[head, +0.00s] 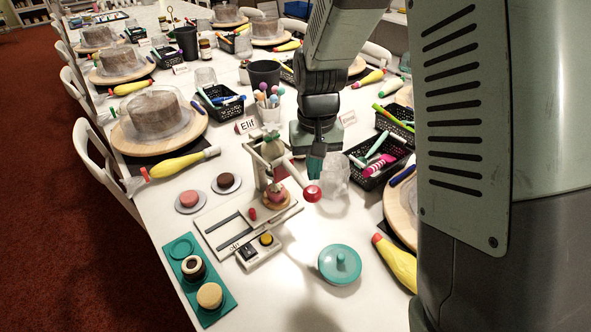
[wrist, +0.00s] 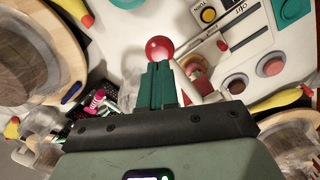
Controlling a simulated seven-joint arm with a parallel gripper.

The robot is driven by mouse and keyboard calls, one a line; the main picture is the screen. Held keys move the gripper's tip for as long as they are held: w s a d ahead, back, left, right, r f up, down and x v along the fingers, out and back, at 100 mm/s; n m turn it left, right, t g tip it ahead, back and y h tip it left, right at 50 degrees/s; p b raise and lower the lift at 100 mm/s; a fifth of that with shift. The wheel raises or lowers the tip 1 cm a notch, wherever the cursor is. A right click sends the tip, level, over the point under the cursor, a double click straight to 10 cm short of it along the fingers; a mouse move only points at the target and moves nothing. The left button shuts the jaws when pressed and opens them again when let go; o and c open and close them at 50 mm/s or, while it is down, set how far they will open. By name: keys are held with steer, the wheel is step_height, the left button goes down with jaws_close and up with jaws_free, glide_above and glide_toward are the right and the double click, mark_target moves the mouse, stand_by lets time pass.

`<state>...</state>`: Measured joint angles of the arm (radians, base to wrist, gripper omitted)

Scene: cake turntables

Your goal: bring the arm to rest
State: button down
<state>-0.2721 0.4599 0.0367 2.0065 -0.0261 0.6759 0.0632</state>
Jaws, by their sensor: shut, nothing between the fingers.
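My gripper (head: 316,172) is shut and empty, with its teal fingers pointing down over the white table. In the wrist view the closed fingertips (wrist: 159,66) lie right beside a red ball knob (wrist: 159,49). In the head view the knob (head: 312,193) sits just below the fingers, at the end of the lever of a small press (head: 268,160). I cannot tell whether fingers and knob touch. A pink-topped piece (head: 276,194) sits under the press.
A control box (head: 260,250) with a yellow button stands in front of the press. Nearby are a teal lidded dish (head: 340,265), a teal tray (head: 186,254), a black pen basket (head: 372,176), a clear cup (head: 336,172) and a cake turntable (head: 398,212). Bare table lies at the front.

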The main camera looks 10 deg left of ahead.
steer(key=shift+r, duration=1)
steer(key=shift+r, duration=0.1)
steer(key=s+d+r+t, duration=0.1)
steer(key=s+d+r, duration=0.2)
steer(key=r, duration=0.2)
steer(key=s+d+r+m+t, duration=0.1)
steer(key=s+d+r, duration=0.15)
steer(key=r, duration=0.25)
steer(key=s+d+r+t, duration=0.1)
steer(key=s+d+r, duration=0.15)
steer(key=r, duration=0.25)
steer(key=s+d+r+t, duration=0.1)
steer(key=s+d+r, duration=0.1)
steer(key=s, duration=0.4)
steer(key=s+d+r+m+t, duration=0.1)
steer(key=s+d+r, duration=0.1)
steer(key=s, duration=0.4)
steer(key=shift+s+d+r+m+t, duration=0.15)
steer(key=shift+s+r+m+t, duration=0.05)
steer(key=shift+s+m+t, duration=0.15)
